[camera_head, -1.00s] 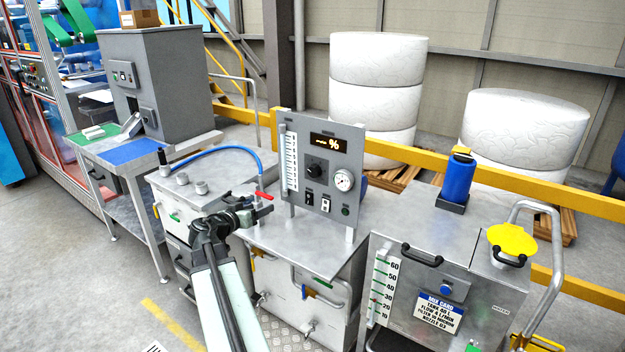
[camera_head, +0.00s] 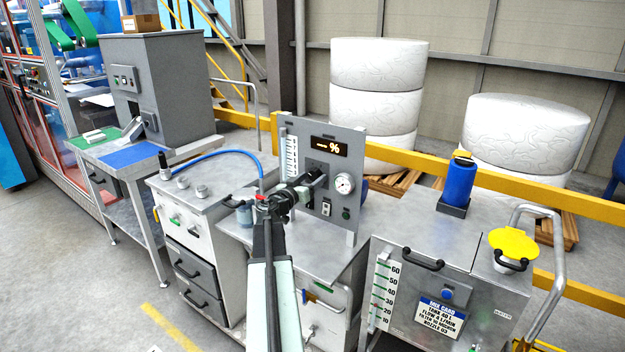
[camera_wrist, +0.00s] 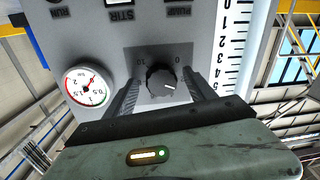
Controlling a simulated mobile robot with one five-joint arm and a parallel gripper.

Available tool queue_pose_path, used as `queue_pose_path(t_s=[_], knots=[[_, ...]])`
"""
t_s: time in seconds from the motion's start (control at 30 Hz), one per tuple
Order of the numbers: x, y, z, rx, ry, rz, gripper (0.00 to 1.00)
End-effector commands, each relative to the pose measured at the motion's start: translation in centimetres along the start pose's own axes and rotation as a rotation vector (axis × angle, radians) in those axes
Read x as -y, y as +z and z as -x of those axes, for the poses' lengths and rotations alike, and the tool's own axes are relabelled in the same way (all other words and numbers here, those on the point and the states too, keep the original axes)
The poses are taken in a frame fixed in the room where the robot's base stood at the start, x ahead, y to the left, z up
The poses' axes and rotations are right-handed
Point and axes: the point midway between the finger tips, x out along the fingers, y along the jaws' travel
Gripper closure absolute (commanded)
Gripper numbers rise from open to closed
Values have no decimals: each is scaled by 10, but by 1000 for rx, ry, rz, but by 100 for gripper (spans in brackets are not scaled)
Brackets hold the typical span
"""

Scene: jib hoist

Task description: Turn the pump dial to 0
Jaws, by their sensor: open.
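The pump dial (camera_wrist: 161,80), a dark ridged knob, shows in the wrist view, where the panel appears upside down. Scale marks 10 and 0 lie on its left and right there, and its white pointer line slants down to the right. My gripper (camera_wrist: 162,77) is open, with one finger on each side of the dial; contact cannot be told. The panel's display (camera_head: 328,146) shows a dash-like mark and %.
A round gauge (camera_head: 344,184) sits right of the dial on the panel, with switches (camera_head: 326,207) below. A level scale (camera_head: 291,157) is at its left edge. A blue hose (camera_head: 222,154) and a blue bottle (camera_head: 459,182) stand to either side.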

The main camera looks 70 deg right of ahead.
Motion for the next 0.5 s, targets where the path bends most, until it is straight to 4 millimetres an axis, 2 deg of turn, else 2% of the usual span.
queue_pose_path(t_s=[0.2, 0.27, 0.43, 0.47, 0.5], knots=[[0, 0, -2, 0, 0, 0, 36], [0, 0, -2, 0, 0, 0, 50], [-1, 0, -2, 0, 1, 0, 97], [0, 0, -12, 1, 4, 0, 98], [-1, 0, -6, 1, 2, 0, 98]])
